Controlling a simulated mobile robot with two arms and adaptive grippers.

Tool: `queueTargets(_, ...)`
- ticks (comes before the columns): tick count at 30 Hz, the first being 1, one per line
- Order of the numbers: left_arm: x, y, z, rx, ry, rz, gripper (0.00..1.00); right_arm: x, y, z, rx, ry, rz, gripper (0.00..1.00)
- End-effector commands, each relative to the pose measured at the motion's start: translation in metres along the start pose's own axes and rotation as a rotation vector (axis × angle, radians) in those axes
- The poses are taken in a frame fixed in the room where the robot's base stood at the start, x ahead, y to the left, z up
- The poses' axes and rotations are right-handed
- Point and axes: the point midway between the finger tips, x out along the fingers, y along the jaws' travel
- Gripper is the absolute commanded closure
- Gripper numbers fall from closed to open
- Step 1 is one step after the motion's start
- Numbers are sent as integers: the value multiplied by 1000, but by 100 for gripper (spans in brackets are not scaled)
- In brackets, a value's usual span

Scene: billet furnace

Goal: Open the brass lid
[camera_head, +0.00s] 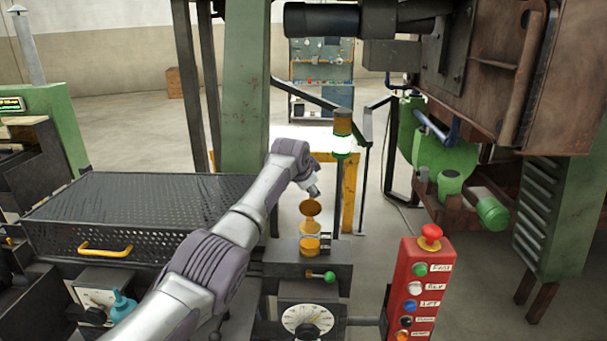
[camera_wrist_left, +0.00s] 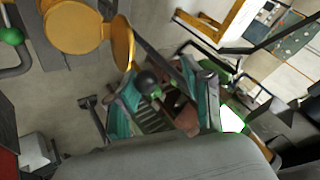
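The brass lid (camera_head: 310,207) is a round gold disc, tilted up above a short brass cup (camera_head: 310,246) on a dark machine block. The lid appears raised from the cup. In the left wrist view one brass disc (camera_wrist_left: 72,27) shows face on, and a second brass disc (camera_wrist_left: 123,43) stands nearly edge on beside it. My left gripper (camera_head: 314,192) is just above the lid in the head view. It is small there, and I cannot tell whether it touches the lid or whether its fingers are apart. My right gripper is not in view.
A green-knobbed handle (camera_head: 329,277) sticks out below the cup, above a round dial (camera_head: 307,319). A red button box (camera_head: 417,290) stands to the right. A lit lamp post (camera_head: 342,145) rises behind. A black perforated cover (camera_head: 140,208) lies left, under my arm.

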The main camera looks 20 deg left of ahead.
Motion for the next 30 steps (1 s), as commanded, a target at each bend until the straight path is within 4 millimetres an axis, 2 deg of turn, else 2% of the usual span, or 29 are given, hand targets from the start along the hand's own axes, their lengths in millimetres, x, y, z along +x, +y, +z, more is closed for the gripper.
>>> queueTargets(8,-34,0,-2,2,6,-6,51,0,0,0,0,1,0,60)
queueTargets(19,-91,1,-2,1,5,-5,51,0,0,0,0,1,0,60)
queueTargets(24,-104,2,-2,2,5,-3,51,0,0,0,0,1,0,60)
queueTargets(30,-106,3,-2,1,3,-2,51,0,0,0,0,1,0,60)
